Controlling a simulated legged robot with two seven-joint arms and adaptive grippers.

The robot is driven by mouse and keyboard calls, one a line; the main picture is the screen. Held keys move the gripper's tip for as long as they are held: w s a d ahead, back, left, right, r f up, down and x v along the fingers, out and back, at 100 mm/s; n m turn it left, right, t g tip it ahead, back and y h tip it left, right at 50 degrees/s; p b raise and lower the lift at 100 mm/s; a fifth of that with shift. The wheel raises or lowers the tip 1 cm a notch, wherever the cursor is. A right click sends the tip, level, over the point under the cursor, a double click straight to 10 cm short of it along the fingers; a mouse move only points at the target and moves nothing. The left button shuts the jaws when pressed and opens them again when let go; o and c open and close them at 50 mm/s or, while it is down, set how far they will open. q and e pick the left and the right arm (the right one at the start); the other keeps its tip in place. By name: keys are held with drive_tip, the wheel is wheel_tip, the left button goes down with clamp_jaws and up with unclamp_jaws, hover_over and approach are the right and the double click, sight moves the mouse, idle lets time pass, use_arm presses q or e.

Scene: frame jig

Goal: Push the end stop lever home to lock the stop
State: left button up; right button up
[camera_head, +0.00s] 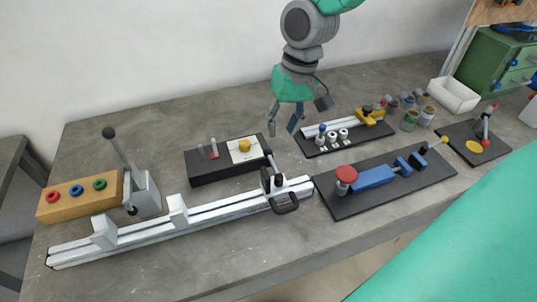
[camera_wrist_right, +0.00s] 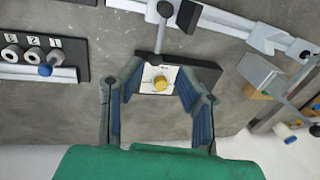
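A white rail jig (camera_head: 150,235) lies along the front of the table with two upright white stops. A black slide with a looped handle (camera_head: 286,203) sits near its right end. A thin lever with a black ball knob (camera_head: 278,180) reaches from the black box toward it; the knob also shows in the right wrist view (camera_wrist_right: 165,9). A second lever with a black knob (camera_head: 108,132) leans up from a grey bracket at left. Which is the end stop lever I cannot tell. My right gripper (camera_head: 283,128) is open and empty, above and behind the black box. My left gripper is not in view.
The black box (camera_head: 225,172) has a yellow knob (camera_wrist_right: 160,84), seen between my right fingers in the wrist view. A wooden block with coloured rings (camera_head: 80,198) stands at left. Dark boards with a blue slide (camera_head: 373,178) and white knobs lie at right. The front table is clear.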

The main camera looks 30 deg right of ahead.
sight(273, 161)
drive_tip(key=f, duration=0.3)
drive_tip(key=a+f, duration=0.1)
drive_tip(key=f, duration=0.6)
drive_tip(key=shift+w+a+f+b, duration=0.1)
drive_tip(key=shift+w+a+b, duration=0.2)
drive_tip(key=shift+a+b, duration=0.05)
clamp_jaws()
